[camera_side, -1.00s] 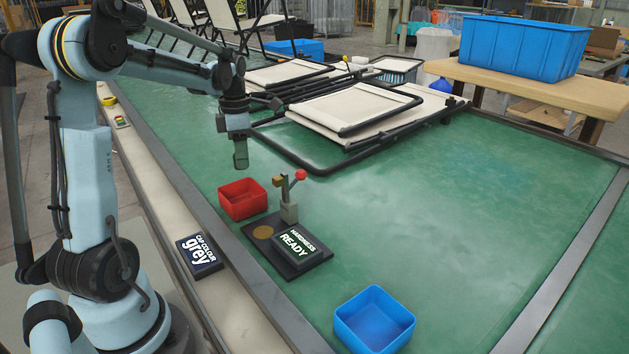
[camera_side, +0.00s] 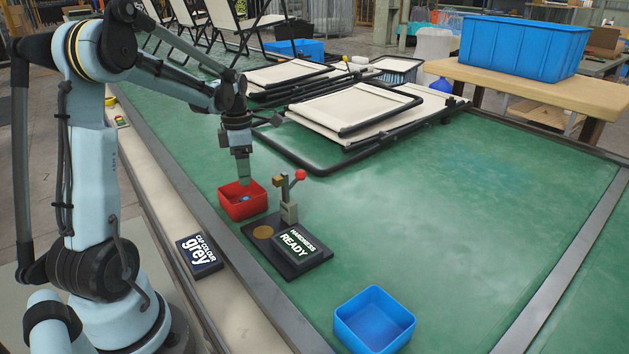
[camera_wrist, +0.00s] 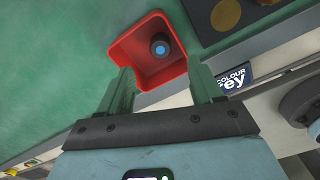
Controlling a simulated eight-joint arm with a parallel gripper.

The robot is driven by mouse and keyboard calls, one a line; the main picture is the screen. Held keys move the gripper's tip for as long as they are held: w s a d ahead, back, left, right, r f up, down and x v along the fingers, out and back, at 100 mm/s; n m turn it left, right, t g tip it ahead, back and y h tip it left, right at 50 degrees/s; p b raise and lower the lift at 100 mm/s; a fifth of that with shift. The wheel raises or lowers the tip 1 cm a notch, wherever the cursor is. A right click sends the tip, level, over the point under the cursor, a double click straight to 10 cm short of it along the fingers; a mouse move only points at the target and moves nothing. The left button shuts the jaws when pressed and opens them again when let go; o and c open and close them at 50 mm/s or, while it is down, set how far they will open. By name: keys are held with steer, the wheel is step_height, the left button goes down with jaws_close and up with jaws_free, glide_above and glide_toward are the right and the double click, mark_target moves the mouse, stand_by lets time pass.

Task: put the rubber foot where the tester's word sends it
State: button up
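The rubber foot (camera_wrist: 159,46) is a dark round piece with a blue centre. It lies inside the red bin (camera_wrist: 135,48), near one inner wall; in the side view a small blue spot (camera_side: 244,198) shows in the red bin (camera_side: 236,210). My gripper (camera_side: 244,182) points down just over that bin. In the wrist view my gripper (camera_wrist: 162,78) has its fingers wide apart with nothing between them. The hardness tester (camera_side: 289,212) has a red-knobbed lever, and its screen (camera_side: 297,243) reads "HARDNESS READY". Its brass disc (camera_side: 263,232) is bare.
A blue bin (camera_side: 374,322) stands empty at the front. A sign (camera_side: 199,254) on the rail reads "CAP COLOUR grey". Folded lounger frames (camera_side: 355,112) lie behind on the green table. The table's right half is clear.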

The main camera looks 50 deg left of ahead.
steer(key=shift+r, duration=0.15)
step_height(320, 180, up, 12)
stand_by(0.7)
steer(key=s+d+f+m+t, duration=0.2)
steer(key=d+f+m+t, duration=0.1)
steer(key=d+m, duration=1)
steer(key=s+d+f+m+t, duration=0.1)
steer(key=d+f+m+t, duration=0.3)
steer(key=d+m, duration=0.9)
steer(key=m, duration=0.5)
steer(key=shift+s+f+m, duration=0.2)
steer(key=shift+s+m, duration=0.1)
steer(key=shift+s, duration=0.05)
